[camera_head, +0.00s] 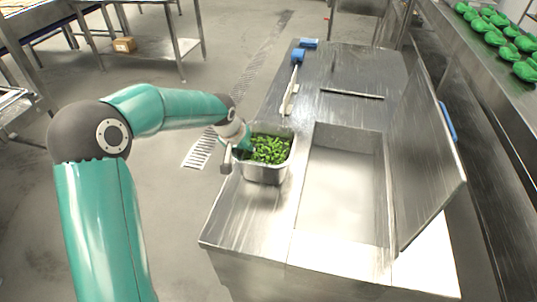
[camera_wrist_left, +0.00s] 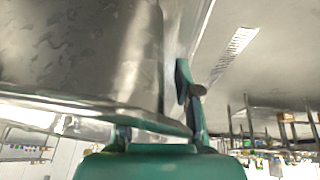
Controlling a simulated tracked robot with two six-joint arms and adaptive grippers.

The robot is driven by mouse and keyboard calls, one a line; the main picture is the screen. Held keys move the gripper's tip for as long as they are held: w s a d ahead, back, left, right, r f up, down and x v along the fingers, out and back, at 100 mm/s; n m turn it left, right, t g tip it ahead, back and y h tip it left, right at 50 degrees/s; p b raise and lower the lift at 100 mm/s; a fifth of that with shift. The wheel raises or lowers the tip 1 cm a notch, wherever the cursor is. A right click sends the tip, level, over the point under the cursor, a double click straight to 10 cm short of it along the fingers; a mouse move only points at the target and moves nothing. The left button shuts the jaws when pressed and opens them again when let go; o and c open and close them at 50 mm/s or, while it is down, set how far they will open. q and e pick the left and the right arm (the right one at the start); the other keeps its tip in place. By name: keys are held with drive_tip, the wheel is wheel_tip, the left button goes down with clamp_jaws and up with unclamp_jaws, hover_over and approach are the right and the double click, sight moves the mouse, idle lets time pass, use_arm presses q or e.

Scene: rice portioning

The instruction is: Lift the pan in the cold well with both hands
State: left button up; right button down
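A steel pan (camera_head: 264,174) filled with green vegetable pieces (camera_head: 270,149) stands on the counter, left of the rectangular cold well (camera_head: 345,205). The well looks empty, with a pale floor; I see no pan in it. My left gripper (camera_head: 240,146) is at the pan's left rim, its fingers partly hidden there. In the left wrist view, the pan's wall and rim (camera_wrist_left: 95,105) fill the upper left. One finger of the left gripper (camera_wrist_left: 160,125) shows at the right of the rim; the other is mostly hidden behind it. Whether they clamp the rim is unclear. My right gripper is not in view.
A raised steel lid (camera_head: 425,165) stands along the well's right side. The steel counter (camera_head: 245,225) is bare in front of the pan. Green items (camera_head: 495,38) lie on a shelf at right.

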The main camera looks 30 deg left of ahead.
use_arm(q)
drive_tip(key=shift+c, duration=0.3)
drive_tip(key=shift+f, duration=0.1)
clamp_jaws()
drive_tip(key=shift+w, duration=0.1)
drive_tip(key=shift+r, duration=0.2)
